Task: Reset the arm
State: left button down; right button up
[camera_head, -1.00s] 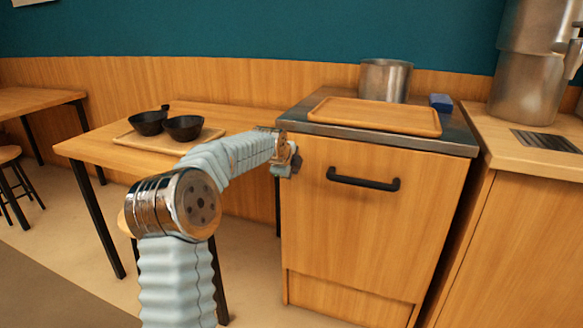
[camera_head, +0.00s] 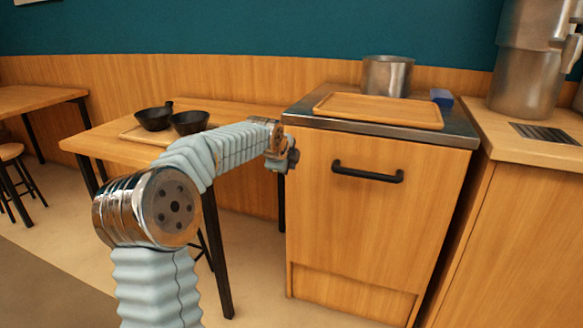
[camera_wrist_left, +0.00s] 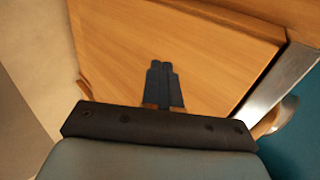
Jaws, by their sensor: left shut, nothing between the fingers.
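My left arm comes in from the lower left in the head view, and its gripper (camera_head: 283,160) is beside the left edge of the wooden cabinet front (camera_head: 370,220). In the left wrist view the two dark fingers (camera_wrist_left: 165,84) are together with nothing between them, in front of a wooden panel (camera_wrist_left: 180,45). I cannot tell from these views whether the gripper touches the cabinet. My right gripper is out of view.
The cabinet has a black handle (camera_head: 368,172). A wooden tray (camera_head: 380,110), a metal pot (camera_head: 387,76) and a blue block (camera_head: 442,98) are on its top. Open floor shows at lower left.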

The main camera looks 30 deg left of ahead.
pick_arm(q)
jog(key=v, duration=0.6)
jog(key=s+d+f+n+g+h, duration=0.1)
jog(key=d+f+n+h, duration=0.1)
jog(key=d+f, duration=0.65)
jog(key=d+f+n+g+h, duration=0.1)
jog(key=d+f+n+g, duration=0.2)
jog(key=f, duration=1)
jog(key=s+d+f+n+h, duration=0.1)
jog(key=d+f+n+h, duration=0.1)
jog(key=d+f, duration=0.75)
jog(key=s+d+f+n+g, duration=0.1)
jog(key=s+d+f+n, duration=0.2)
jog(key=s+f, duration=0.3)
jog(key=s+d+f+n+g+h, duration=0.1)
jog(key=s+d+f+n+g, duration=0.1)
jog(key=s+f, duration=0.4)
jog(key=s+d+f+n+g+p, duration=0.1)
jog(key=s+d+f+n, duration=0.4)
jog(key=s, duration=0.8)
jog(key=shift+s+d+f, duration=0.25)
jog(key=shift+d+f, duration=0.65)
